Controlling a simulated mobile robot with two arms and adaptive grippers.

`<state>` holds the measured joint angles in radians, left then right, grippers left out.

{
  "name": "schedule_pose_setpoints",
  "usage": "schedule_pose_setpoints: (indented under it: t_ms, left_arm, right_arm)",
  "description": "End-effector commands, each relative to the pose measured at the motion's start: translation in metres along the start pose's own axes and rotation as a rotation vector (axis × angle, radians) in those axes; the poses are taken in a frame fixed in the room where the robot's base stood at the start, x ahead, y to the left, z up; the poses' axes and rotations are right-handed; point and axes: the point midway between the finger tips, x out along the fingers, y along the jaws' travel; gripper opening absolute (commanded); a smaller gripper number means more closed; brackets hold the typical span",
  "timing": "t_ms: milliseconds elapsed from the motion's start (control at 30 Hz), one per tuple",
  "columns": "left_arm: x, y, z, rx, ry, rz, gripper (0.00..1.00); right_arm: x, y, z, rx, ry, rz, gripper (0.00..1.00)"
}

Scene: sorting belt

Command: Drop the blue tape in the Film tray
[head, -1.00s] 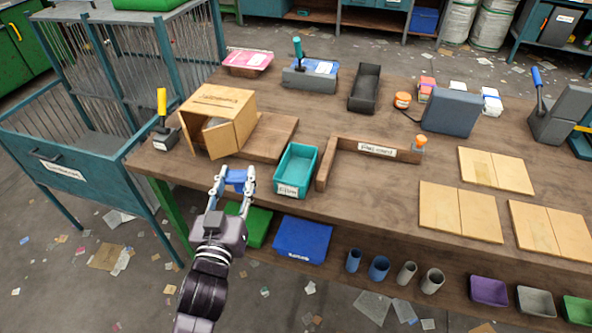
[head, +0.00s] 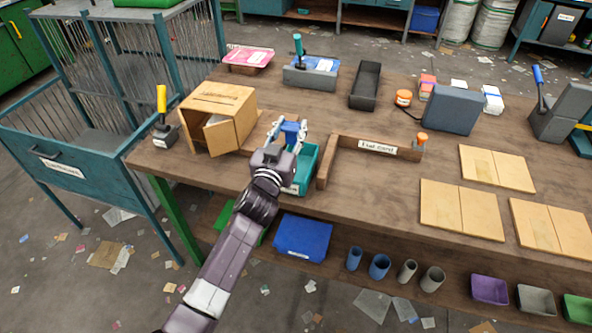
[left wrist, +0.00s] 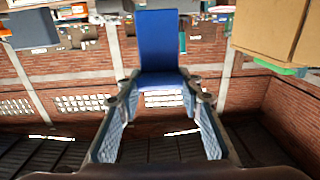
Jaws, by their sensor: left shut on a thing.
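My left gripper (head: 289,128) is shut on the blue tape (head: 292,134), a small blue block between its fingertips. The tape also shows large between the fingers in the left wrist view (left wrist: 161,45). The gripper and tape are over the far left part of the teal Film tray (head: 308,165) in the head view. How high they are above it is hard to tell. My right gripper is not in view.
An open wooden box (head: 222,103) stands left of the tray on the workbench. A wooden corner fence (head: 345,141) with a label is close on the right. A yellow-handled lever (head: 162,105) stands at the left edge. The bench middle beyond the tray is clear.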

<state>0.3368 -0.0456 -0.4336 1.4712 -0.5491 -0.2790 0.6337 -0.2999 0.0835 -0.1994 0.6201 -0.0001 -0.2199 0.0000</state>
Motion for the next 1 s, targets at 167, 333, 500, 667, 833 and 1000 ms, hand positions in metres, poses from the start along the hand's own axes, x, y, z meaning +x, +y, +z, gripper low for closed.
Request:
schedule_pose_setpoints:
  t_ms: [167,333,500,667,833,1000]
  left_arm:
    - [0.000,-0.001,0.027,0.003,-0.001,-0.001,0.11]
    - [0.000,-0.001,0.045,0.003,-0.001,-0.001,0.12]
    - [-0.001,-0.001,0.055,0.000,-0.010,-0.003,0.13]
    - [-0.002,-0.002,0.057,-0.001,-0.016,-0.005,0.12]
    - [-0.002,-0.002,0.057,0.000,-0.016,-0.005,0.46]
    - [-0.001,-0.001,0.053,0.000,-0.008,-0.003,0.55]
  right_arm:
    - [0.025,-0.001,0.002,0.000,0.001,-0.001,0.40]
    - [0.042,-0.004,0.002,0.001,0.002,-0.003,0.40]
    - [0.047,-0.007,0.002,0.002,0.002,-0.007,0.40]
    - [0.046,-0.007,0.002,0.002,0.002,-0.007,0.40]
    - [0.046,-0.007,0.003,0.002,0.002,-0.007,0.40]
    - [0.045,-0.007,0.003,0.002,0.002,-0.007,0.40]
